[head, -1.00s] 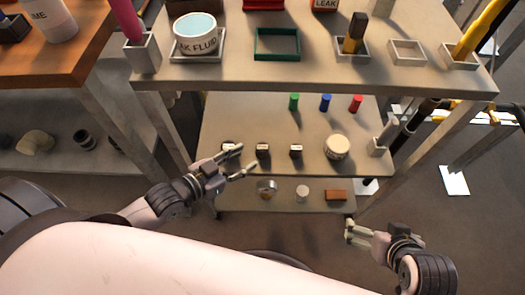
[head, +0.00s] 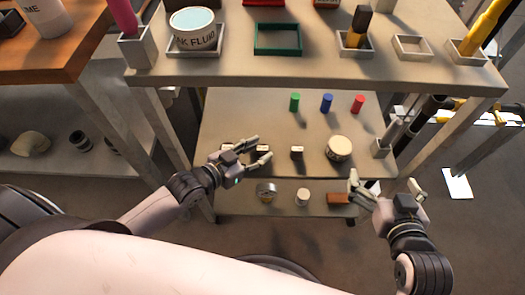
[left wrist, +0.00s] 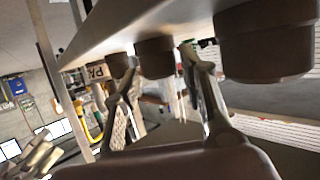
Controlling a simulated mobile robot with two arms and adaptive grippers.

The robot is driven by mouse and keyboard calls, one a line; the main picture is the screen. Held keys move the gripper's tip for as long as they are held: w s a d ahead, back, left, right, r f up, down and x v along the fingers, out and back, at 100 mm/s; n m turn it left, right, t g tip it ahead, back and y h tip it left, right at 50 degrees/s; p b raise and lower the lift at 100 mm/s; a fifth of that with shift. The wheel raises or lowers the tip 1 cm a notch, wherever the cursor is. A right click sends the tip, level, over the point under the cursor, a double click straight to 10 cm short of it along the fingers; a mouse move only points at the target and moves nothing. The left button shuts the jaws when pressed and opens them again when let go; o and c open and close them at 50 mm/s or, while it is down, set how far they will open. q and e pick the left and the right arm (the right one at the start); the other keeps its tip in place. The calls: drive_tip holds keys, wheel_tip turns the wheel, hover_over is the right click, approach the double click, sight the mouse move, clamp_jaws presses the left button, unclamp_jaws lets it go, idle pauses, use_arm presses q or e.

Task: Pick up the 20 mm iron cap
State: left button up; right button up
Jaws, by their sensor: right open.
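No piece can be told for sure as the 20 mm iron cap. Candidates on the lowest shelf are a round metallic piece (head: 267,193) and a pale round piece (head: 302,197). Small dark pieces with pale labels (head: 297,152) stand on the shelf above. My right gripper (head: 385,177) is open and empty, right of the lowest shelf.
A green (head: 295,101), a blue (head: 327,102) and a red cylinder (head: 358,103) and a pale round jar (head: 339,148) stand on the middle shelf. The tabletop (head: 300,70) overhangs behind. A leg (head: 170,140) stands at left.

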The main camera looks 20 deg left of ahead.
use_arm(q)
drive_tip(key=shift+c, duration=0.3)
drive_tip(key=c, duration=0.8)
drive_tip(key=shift+r, duration=0.15)
